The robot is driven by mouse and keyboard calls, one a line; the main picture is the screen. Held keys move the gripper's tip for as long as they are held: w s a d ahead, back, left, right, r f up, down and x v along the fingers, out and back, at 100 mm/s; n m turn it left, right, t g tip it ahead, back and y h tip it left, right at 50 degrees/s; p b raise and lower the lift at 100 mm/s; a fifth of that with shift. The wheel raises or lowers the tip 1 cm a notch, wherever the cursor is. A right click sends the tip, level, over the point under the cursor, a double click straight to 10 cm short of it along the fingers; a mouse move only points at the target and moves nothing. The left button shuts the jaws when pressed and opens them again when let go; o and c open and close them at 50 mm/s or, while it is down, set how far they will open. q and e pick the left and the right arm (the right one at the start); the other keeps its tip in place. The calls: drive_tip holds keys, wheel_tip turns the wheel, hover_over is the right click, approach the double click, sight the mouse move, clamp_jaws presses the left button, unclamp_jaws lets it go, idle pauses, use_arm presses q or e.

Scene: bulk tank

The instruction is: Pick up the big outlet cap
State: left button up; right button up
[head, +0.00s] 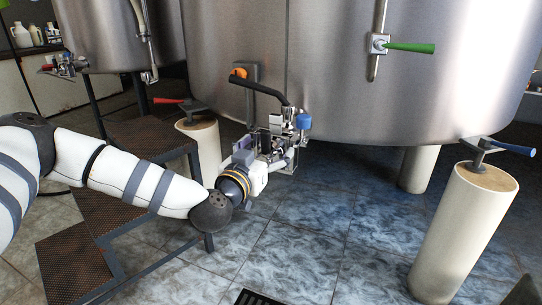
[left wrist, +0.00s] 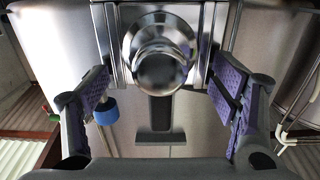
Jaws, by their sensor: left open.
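The big outlet cap (left wrist: 158,62) looks like a round, shiny metal cap in the middle of the left wrist view. A dark flat handle or bracket hangs below it. My left gripper (left wrist: 162,80) is open, with one purple-padded finger to the left of the cap and one to the right. Neither finger appears to touch it. In the head view my left gripper (head: 268,155) is at the valve fittings low on the front of the steel tank (head: 230,50). The cap cannot be made out there. My right gripper is not in view.
A blue knob (head: 303,121) and a black hose (head: 262,88) are close to the gripper. A rusty stepped stand (head: 85,255) is under my left arm. A cream pillar leg (head: 465,230) with a blue handle stands at right. The tiled floor (head: 310,245) between is mostly clear.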

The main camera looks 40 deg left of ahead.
use_arm(q)
drive_tip(key=c, duration=1.6)
drive_tip(key=shift+r, duration=0.1)
drive_tip(key=shift+c, duration=0.2)
